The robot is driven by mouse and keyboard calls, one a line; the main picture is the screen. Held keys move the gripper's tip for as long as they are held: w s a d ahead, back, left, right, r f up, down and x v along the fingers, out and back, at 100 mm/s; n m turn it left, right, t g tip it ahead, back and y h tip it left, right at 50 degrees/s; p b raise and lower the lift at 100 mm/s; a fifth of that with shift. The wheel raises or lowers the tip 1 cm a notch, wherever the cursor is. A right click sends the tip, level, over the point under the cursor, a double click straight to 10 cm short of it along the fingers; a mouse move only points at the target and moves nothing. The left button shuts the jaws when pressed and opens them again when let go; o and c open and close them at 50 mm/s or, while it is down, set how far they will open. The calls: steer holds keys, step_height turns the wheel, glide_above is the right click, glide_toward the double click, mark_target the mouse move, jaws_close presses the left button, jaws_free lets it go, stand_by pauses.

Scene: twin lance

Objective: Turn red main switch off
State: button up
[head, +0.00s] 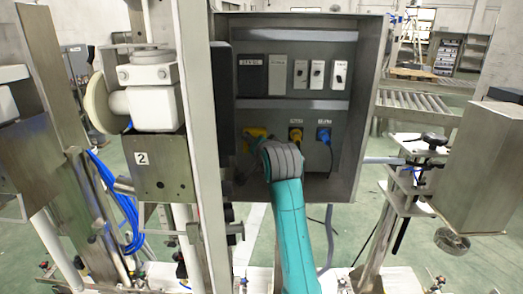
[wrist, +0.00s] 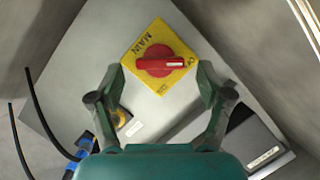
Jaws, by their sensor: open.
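The red main switch (wrist: 162,62) is a round red knob with a raised bar handle on a square yellow plate (wrist: 157,33) marked MAIN. In the wrist view its handle lies roughly level across the picture. My gripper (wrist: 161,82) is open, with one finger on each side of the switch and apart from it. In the head view my gripper (head: 262,150) is in front of the lower left part of the grey electrical cabinet (head: 345,120). There the yellow plate (head: 254,133) shows only in part, and the red knob is hidden behind my arm.
A yellow socket (head: 295,134) and a blue socket (head: 323,135) with plugged cables sit right of my gripper. A row of breakers (head: 316,74) is above. The cabinet's side walls and a steel post (head: 200,130) on the left bound the space.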

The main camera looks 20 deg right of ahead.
steer(key=v, duration=1)
steer(key=shift+s, duration=0.3)
steer(key=shift+r, duration=0.1)
steer(key=s+f+n, duration=0.1)
steer(key=s+f, duration=0.2)
steer(key=f, duration=0.6)
steer(key=s+f+n, duration=0.1)
steer(key=s+f, duration=0.2)
steer(key=f, duration=0.6)
steer(key=s+f+n, duration=0.3)
steer(key=s+f, duration=1.1)
steer(key=s+f+n, duration=0.1)
steer(key=s+f, duration=0.2)
steer(key=s, duration=0.6)
steer(key=s+f+n, duration=0.1)
steer(key=s+f, duration=0.2)
steer(key=s, duration=0.6)
steer(key=s+r+n, duration=0.1)
steer(key=s+r, duration=0.1)
steer(key=s, duration=0.7)
steer(key=s+r+n, duration=0.1)
steer(key=s+r, duration=0.1)
steer(key=s, duration=0.6)
steer(key=shift+s+r+n+y, duration=0.3)
steer(key=shift+s, duration=0.1)
